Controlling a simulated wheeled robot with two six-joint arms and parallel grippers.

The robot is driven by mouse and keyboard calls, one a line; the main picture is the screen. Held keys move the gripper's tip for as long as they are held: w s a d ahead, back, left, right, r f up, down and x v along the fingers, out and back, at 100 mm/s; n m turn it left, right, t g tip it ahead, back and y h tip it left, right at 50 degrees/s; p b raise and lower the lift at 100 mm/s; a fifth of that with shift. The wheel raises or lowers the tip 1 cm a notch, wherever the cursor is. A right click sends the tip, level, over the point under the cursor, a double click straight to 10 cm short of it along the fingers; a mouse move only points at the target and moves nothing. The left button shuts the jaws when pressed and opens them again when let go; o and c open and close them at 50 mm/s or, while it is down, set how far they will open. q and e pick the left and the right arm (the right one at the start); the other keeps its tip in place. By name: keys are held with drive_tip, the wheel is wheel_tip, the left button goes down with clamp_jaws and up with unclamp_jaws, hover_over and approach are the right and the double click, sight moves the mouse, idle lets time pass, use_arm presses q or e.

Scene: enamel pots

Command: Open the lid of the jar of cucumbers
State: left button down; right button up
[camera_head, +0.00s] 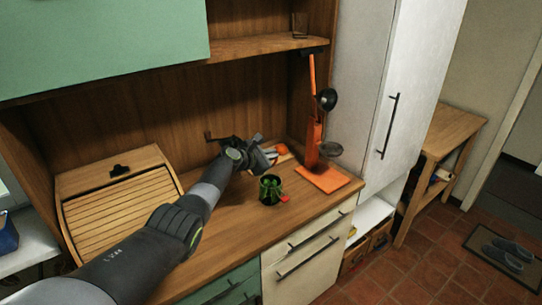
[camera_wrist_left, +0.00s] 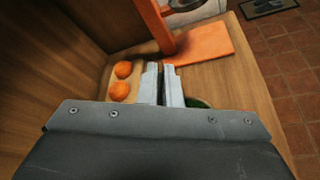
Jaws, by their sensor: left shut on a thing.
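The jar of cucumbers (camera_head: 267,191), green glass, stands upright on the wooden counter (camera_head: 225,240) in the head view, with a small red piece (camera_head: 284,198) at its right side. I cannot tell whether its lid is on. My left gripper (camera_head: 268,153) is just above and behind the jar in the picture. In the left wrist view its two grey fingers (camera_wrist_left: 162,84) are nearly together, with a thin dark strip between them; what they hold is too small to make out. A green rim (camera_wrist_left: 197,103), probably the jar's, shows beside the fingers, mostly hidden by the gripper body. My right gripper is not in view.
Two oranges (camera_wrist_left: 124,69) lie left of the fingers in the left wrist view. An orange stand (camera_head: 311,140) with a black ladle (camera_head: 326,100) rises behind an orange mat (camera_head: 323,179). A wooden bread box (camera_head: 120,205) stands at left. The counter's front is clear.

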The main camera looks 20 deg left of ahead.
use_arm(q)
drive_tip(key=shift+w+r, duration=0.1)
drive_tip(key=shift+r, duration=0.15)
drive_tip(key=c, duration=1.9)
unclamp_jaws()
drive_tip(key=shift+a, duration=0.1)
drive_tip(key=shift+p+v, duration=0.9)
drive_tip(key=shift+p, duration=0.15)
drive_tip(key=shift+p+v, duration=1.05)
drive_tip(key=shift+v, duration=6.85)
